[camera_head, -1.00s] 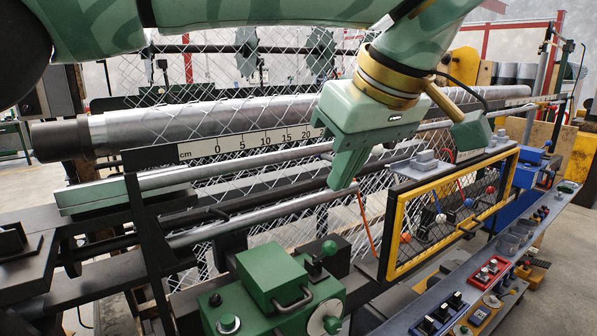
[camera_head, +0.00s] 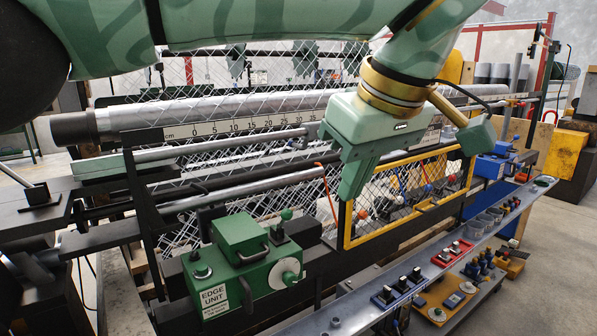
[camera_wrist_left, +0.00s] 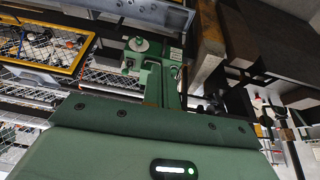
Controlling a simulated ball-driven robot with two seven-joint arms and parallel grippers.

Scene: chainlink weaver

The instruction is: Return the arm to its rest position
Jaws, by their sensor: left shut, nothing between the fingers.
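My left arm crosses the top of the head view from the left. Its green left gripper (camera_head: 350,190) hangs down in front of the weaving machine, with its fingers together and nothing between them. The fingertips are above and right of the green edge unit (camera_head: 240,250), left of the yellow-framed mesh guard (camera_head: 400,165), and appear clear of both. In the left wrist view, the gripper's green body fills the bottom and a finger (camera_wrist_left: 172,85) points toward the edge unit (camera_wrist_left: 140,48). My right gripper does not show in either view.
A long steel roller (camera_head: 230,112) and a centimetre scale (camera_head: 240,125) run behind the gripper, with chainlink mesh around them. A grey control rail (camera_head: 400,270) with switches slopes along the lower right. Bare floor (camera_head: 555,250) lies at the far right.

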